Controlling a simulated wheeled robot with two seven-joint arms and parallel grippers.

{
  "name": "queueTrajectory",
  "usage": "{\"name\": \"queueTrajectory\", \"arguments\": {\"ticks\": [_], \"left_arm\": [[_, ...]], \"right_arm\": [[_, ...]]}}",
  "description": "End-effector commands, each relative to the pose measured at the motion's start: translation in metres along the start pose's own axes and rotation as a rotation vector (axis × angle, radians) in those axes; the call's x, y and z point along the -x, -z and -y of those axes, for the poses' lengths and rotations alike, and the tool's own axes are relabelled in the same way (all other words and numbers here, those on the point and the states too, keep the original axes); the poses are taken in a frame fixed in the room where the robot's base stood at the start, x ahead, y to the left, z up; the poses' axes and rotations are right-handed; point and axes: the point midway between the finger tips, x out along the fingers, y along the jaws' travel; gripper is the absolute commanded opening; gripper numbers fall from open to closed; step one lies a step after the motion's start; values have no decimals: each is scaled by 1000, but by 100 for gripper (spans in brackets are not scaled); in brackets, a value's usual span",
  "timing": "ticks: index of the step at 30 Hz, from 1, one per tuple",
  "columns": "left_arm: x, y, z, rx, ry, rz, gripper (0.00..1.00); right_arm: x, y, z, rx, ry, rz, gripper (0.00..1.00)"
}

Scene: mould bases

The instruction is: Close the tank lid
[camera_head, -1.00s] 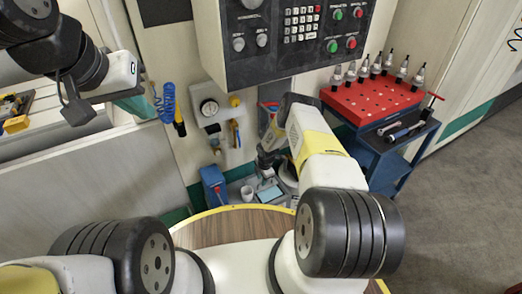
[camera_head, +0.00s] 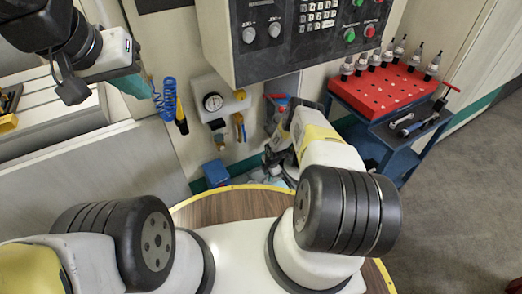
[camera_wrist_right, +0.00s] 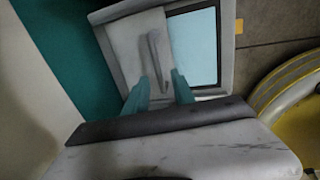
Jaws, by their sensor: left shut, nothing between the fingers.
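The tank (camera_wrist_right: 228,50) shows in the right wrist view as a grey frame with pale blue liquid in its right part. A flat grey lid (camera_wrist_right: 127,47) with a bar handle (camera_wrist_right: 154,57) covers its left part, so the tank is partly open. My right gripper (camera_wrist_right: 160,78) has its teal fingers apart, with the handle just beyond the fingertips; contact cannot be told. In the head view my right arm hides most of the tank. My left gripper (camera_head: 130,84) is shut and empty at upper left, far from the tank.
A control panel (camera_head: 300,35) hangs above the tank area. A red tool rack (camera_head: 382,88) stands on a blue cart (camera_head: 400,160) at right. Grey floor (camera_head: 460,200) is open at far right.

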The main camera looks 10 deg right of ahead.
Motion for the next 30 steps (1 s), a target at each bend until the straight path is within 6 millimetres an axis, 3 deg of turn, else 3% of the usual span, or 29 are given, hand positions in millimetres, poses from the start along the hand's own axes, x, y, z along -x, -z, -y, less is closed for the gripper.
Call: {"name": "queueTrajectory", "arguments": {"ticks": [3, 8, 9, 30], "left_arm": [[0, 0, 0, 0, 0, 0, 0], [0, 0, 0, 0, 0, 0, 0], [0, 0, 0, 0, 0, 0, 0], [0, 0, 0, 0, 0, 0, 0]], "right_arm": [[0, 0, 0, 0, 0, 0, 31], [0, 0, 0, 0, 0, 0, 1], [0, 0, 0, 0, 0, 0, 0], [1, 0, -1, 0, 0, 0, 0]]}}
